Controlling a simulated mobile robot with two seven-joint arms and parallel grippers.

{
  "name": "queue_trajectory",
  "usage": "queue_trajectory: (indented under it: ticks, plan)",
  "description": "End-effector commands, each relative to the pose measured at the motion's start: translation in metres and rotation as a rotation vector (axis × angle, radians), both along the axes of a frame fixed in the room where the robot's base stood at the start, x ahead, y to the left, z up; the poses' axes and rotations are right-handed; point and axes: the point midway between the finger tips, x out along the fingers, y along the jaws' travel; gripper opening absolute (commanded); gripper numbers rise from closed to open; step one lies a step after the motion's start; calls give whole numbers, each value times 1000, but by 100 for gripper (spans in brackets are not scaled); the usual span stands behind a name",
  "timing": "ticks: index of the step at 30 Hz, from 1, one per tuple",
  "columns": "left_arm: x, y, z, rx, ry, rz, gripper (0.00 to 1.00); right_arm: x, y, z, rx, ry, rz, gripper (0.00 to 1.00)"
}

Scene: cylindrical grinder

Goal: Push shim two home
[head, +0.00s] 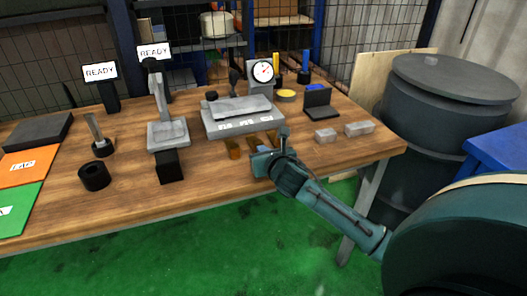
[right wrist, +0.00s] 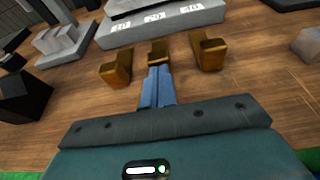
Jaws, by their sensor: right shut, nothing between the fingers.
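Three brass L-shaped shims stand in a row before a grey block (head: 242,117) with three white labels, in the right wrist view the left shim (right wrist: 116,70), middle shim (right wrist: 158,53) and right shim (right wrist: 208,52). The block's labelled front also shows there (right wrist: 165,27). The left shim shows in the head view (head: 233,149); my gripper partly hides the others. My right gripper (right wrist: 158,72) is shut and empty, its blue fingertips at the near face of the middle shim. I cannot tell whether they touch. The label numbers are too blurred to read surely. My left gripper is not in view.
A grey stand (head: 168,134) and a black block (head: 168,166) are left of the shims. A dial gauge (head: 262,71) and a small black laptop-like device (head: 319,103) stand behind. Bare wood lies along the front edge.

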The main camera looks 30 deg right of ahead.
Motion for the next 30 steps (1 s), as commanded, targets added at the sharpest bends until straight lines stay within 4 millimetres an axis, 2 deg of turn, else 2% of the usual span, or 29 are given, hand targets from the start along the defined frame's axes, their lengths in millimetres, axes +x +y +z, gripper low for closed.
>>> queue_trajectory:
  ticks: [6, 12, 30]
  plan:
    - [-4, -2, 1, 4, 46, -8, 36, 26, -7, 6, -5, -2, -1, 0]
    - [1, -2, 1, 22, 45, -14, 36, 46, -12, 3, -4, -2, -1, 0]
    - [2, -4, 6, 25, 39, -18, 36, 48, -16, 4, -3, -4, -3, 0]
